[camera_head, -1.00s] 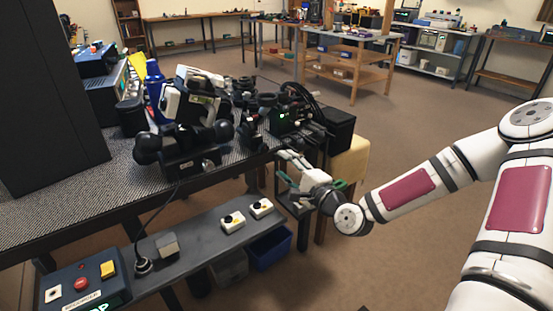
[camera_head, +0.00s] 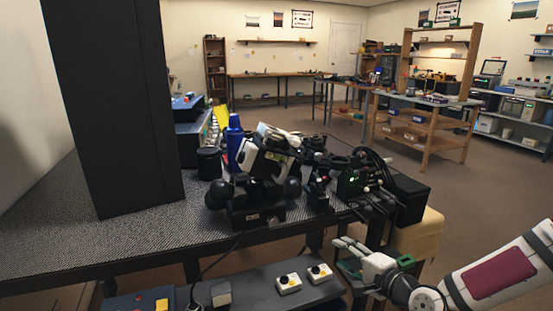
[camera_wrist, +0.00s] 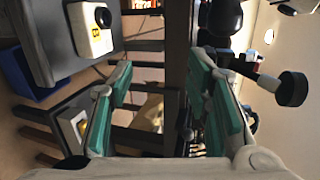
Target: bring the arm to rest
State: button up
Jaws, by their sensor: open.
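My gripper (camera_head: 349,256) is at the lower right of the head view, in front of the workbench (camera_head: 110,243) and below the level of its top. It is open and empty. In the wrist view, its two green-padded fingers (camera_wrist: 170,100) stand apart with nothing between them. My white arm runs from it to the right edge of the head view. No finger visibly touches the bench or the lower shelf.
A lower shelf with white button boxes (camera_head: 288,283) is left of my gripper. Black equipment (camera_head: 362,186) stands on the bench above it. A cream padded stool (camera_head: 418,232) is close behind. Open floor lies to the right.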

jog(key=s+f+n+g+h, duration=0.3)
jog(key=s+f+n+g, duration=0.1)
jog(key=s+n+g, duration=0.2)
jog(key=s+d+r+n+g+h, duration=0.3)
jog(key=s+d+r+h, duration=0.1)
jog(key=s+d+r, duration=0.15)
jog(key=s+a+r+n+g, duration=0.1)
jog(key=s+a+r+n, duration=0.1)
jog(key=s+r, duration=0.6)
jog(key=s+a+r+n+g, duration=0.1)
jog(key=s+a+r+g, duration=0.15)
jog(key=s, duration=0.85)
jog(key=s+a+r+n, duration=0.2)
jog(key=s+r, duration=0.4)
jog(key=s, duration=0.4)
notch_tip(320, 180, up, 24)
jog(key=t+p, duration=0.3)
jog(key=p, duration=2)
jog(key=shift+w+d+r, duration=0.25)
jog(key=shift+w+d, duration=0.05)
jog(key=shift+w, duration=0.05)
